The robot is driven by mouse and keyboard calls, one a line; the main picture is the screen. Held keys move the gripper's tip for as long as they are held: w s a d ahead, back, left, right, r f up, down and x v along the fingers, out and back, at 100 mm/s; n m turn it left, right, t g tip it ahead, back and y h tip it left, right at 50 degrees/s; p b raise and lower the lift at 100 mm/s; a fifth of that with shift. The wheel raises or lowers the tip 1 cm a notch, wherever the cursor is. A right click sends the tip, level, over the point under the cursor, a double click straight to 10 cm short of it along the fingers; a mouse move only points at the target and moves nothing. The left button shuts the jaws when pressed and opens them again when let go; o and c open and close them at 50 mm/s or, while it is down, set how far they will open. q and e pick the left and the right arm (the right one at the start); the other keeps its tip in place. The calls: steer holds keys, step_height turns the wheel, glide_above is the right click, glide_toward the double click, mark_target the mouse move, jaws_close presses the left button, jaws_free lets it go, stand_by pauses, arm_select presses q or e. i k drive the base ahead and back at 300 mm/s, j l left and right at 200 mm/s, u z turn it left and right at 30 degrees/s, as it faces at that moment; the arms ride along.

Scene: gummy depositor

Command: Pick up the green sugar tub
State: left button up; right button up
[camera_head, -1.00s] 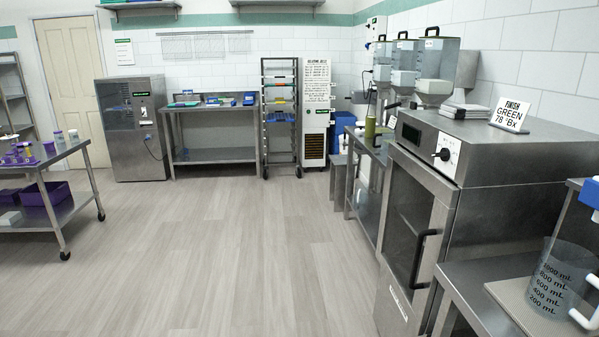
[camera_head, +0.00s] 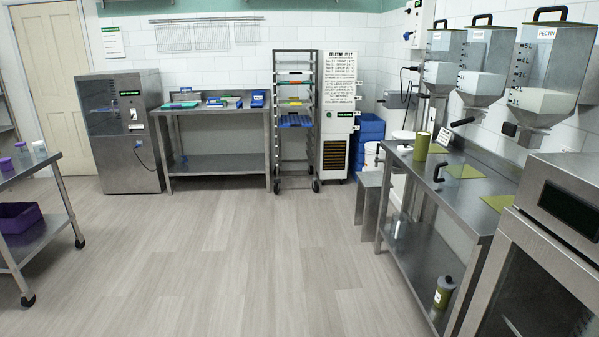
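A green upright cylinder (camera_head: 421,146) stands on the steel bench (camera_head: 452,196) at the right, near its far end. A second green tub (camera_head: 444,292), with a dark lid and a white label, stands on the bench's lower shelf. The label is too small to read, so I cannot tell which of the two is the sugar tub. Neither of my grippers is in view.
Dispensers (camera_head: 478,62) hang on the wall above the bench, with green mats (camera_head: 464,171) below. A steel oven (camera_head: 555,250) stands in the right foreground. A wheeled cart (camera_head: 45,230) is at left. The middle floor (camera_head: 230,260) is clear.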

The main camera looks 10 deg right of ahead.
mark_target(422, 140)
steer(key=i, duration=1.1)
steer(key=i+z, duration=0.1)
steer(key=i, duration=0.95)
steer(key=j, duration=0.1)
